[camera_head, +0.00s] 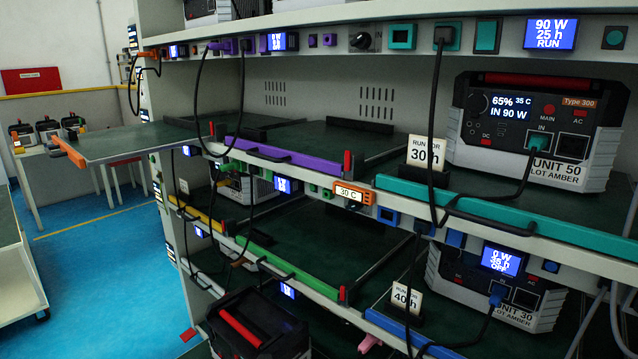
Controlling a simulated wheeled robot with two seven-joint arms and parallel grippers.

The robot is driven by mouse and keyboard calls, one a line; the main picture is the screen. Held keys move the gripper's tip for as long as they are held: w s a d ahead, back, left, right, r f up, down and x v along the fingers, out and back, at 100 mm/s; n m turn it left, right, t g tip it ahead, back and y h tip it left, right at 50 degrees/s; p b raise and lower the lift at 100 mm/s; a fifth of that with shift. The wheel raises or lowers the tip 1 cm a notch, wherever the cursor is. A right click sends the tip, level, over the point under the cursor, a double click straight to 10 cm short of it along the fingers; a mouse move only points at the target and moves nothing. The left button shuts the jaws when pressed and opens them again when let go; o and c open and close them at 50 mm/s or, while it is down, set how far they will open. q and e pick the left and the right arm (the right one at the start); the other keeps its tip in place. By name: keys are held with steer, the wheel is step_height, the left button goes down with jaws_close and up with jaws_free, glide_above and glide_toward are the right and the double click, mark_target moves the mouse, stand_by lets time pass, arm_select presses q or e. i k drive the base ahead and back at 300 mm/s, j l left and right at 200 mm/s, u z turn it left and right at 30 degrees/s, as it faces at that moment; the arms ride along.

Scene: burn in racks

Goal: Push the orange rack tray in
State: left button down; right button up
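The orange rack tray (130,143) sticks far out of the rack toward the left, at the upper shelf level. Its top is dark green and flat, and no unit stands on it. Its orange front edge (68,152) is at the outer left end, over the blue floor. The tray's inner end runs back into the rack beside the purple-edged tray. Neither of my grippers shows in this view.
The purple-edged (285,155), green-edged (286,269) and teal-edged (510,219) trays sit in the rack. Black cables hang in front. Unit 50 (537,125) stands at the right. A black unit with a red handle (258,325) is low in front. Tables stand at left.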

mark_target(94, 149)
steer(key=u, duration=1.25)
